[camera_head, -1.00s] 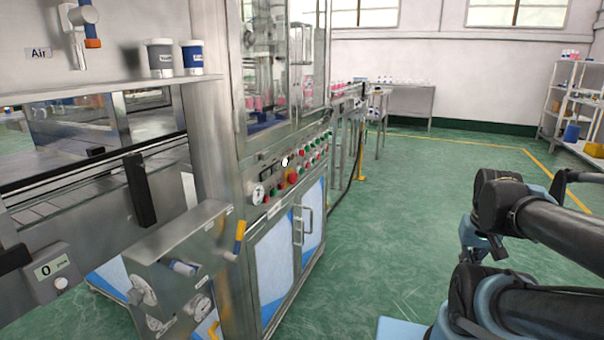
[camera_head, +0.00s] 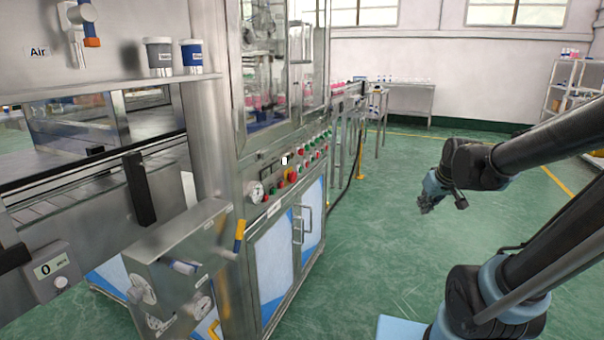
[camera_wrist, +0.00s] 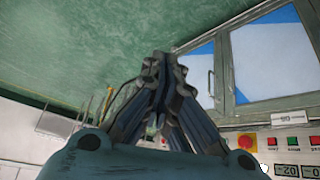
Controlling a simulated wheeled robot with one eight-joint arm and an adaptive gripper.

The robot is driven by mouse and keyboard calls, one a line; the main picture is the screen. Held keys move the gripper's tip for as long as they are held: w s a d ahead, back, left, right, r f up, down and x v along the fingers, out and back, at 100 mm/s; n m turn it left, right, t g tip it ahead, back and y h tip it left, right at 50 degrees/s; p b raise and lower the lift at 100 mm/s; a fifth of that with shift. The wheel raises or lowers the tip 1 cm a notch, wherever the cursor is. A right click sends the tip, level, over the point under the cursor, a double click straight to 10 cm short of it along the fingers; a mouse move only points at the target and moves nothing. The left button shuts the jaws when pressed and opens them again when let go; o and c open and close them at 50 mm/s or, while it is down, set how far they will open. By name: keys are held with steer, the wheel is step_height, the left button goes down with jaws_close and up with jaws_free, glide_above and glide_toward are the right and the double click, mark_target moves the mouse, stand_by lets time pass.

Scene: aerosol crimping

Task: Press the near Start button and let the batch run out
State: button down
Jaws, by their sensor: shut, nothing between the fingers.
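The crimping machine's sloped control panel (camera_head: 262,180) carries a row of red and green buttons in the head view. A large red button (camera_head: 291,175) stands near its middle, with a green button (camera_head: 271,191) at the nearer end. The labels are too small to read, so I cannot tell which is the near Start button. My gripper (camera_head: 441,205) is shut and empty, out over open floor, well right of the panel and apart from it. The wrist view shows the closed fingers (camera_wrist: 165,62) and, at lower right, a large red button (camera_wrist: 246,141), a green button (camera_wrist: 272,143) and displays.
White-and-blue cabinet doors (camera_head: 273,255) with handles lie below. A conveyor (camera_head: 348,97) with pink items leaves the machine at the back. A yellow-handled lever (camera_head: 239,236) sticks out at the front. The green floor (camera_head: 395,260) is clear.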

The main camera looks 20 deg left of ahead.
mark_target(300, 169)
steer(key=w+a+n+t+y, duration=0.3)
steer(key=w+a+n, duration=0.2)
steer(key=w+a, duration=1.15)
steer(key=w+a+f+n+t+y, duration=0.1)
steer(key=w+a+f+y, duration=0.1)
steer(key=a, duration=0.7)
steer(key=w+a+f+n+t+y, duration=0.1)
steer(key=w+a+f+n+y, duration=0.1)
steer(key=a, duration=0.8)
steer(key=shift+w+a+f+n, duration=0.15)
steer(key=shift+w+f+n, duration=0.15)
steer(key=shift+w, duration=0.3)
steer(key=a, duration=0.8)
steer(key=shift+w+a, duration=0.35)
steer(key=shift+w, duration=0.05)
steer(key=shift+a, duration=0.1)
steer(key=shift+a+r, duration=0.1)
steer(key=shift+a, duration=0.25)
